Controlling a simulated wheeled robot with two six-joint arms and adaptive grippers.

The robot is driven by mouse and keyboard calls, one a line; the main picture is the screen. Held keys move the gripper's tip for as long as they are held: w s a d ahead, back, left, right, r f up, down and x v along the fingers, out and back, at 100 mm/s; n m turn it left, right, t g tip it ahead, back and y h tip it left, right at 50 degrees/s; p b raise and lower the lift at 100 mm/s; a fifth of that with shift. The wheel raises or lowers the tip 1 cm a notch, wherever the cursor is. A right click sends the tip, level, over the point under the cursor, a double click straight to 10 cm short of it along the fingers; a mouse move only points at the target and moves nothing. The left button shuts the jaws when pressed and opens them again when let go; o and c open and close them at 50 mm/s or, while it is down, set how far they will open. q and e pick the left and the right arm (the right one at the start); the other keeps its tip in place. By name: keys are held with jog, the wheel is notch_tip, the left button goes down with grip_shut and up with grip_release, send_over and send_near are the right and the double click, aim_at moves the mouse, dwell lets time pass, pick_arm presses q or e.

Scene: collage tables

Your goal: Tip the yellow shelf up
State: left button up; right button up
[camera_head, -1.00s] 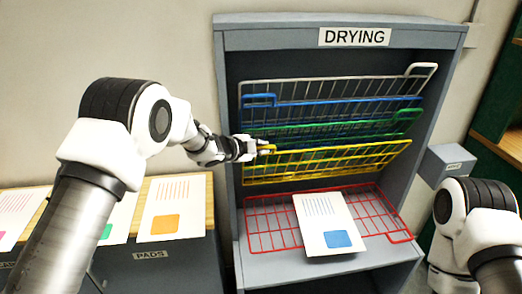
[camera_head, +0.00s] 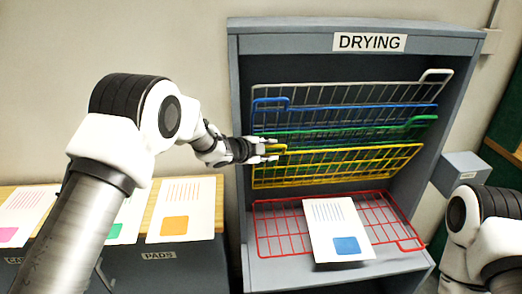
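The yellow shelf (camera_head: 345,166) is a wire rack in the grey drying cabinet (camera_head: 240,90). It is tipped up, leaning back beneath the green shelf (camera_head: 350,137), also tipped up. My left gripper (camera_head: 275,149) is at the yellow shelf's left end, by its yellow handle loop. Its two fingers are spread apart with a gap between them, and I see nothing gripped. Whether a finger touches the loop is unclear. My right arm shows at the lower right, but its gripper is out of view.
Blue (camera_head: 350,117) and white (camera_head: 365,94) wire shelves are tipped up above. The red shelf (camera_head: 283,232) lies flat below, carrying a white sheet with a blue square (camera_head: 338,230). Printed sheets (camera_head: 183,208) lie on the pads counter at left. A grey box (camera_head: 460,170) stands right of the cabinet.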

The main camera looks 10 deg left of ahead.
pick_arm(q)
jog(key=v, duration=1.1)
jog(key=shift+a, duration=0.15)
jog(key=s+f+n+g+y, duration=0.1)
jog(key=s+f+n+g, duration=0.1)
jog(key=s+f, duration=0.6)
jog(key=s+f+n+g, duration=0.2)
jog(key=s+f, duration=0.2)
jog(key=f, duration=0.7)
jog(key=s+f+n+g+y, duration=0.15)
jog(key=s+f, duration=0.35)
jog(key=f, duration=0.5)
jog(key=s+a+f+n+g+y, duration=0.1)
jog(key=s+n, duration=0.3)
jog(key=s, duration=0.5)
jog(key=s+a+f+n+g+y, duration=0.2)
jog(key=s+n, duration=0.3)
jog(key=s, duration=0.4)
jog(key=s+a+f+n+g+y, duration=0.1)
jog(key=s+a+f+n+g, duration=0.1)
jog(key=s, duration=0.7)
jog(key=a+f+n, duration=0.1)
jog(key=a+n, duration=0.1)
jog(key=n, duration=0.1)
jog(key=shift+f, duration=0.25)
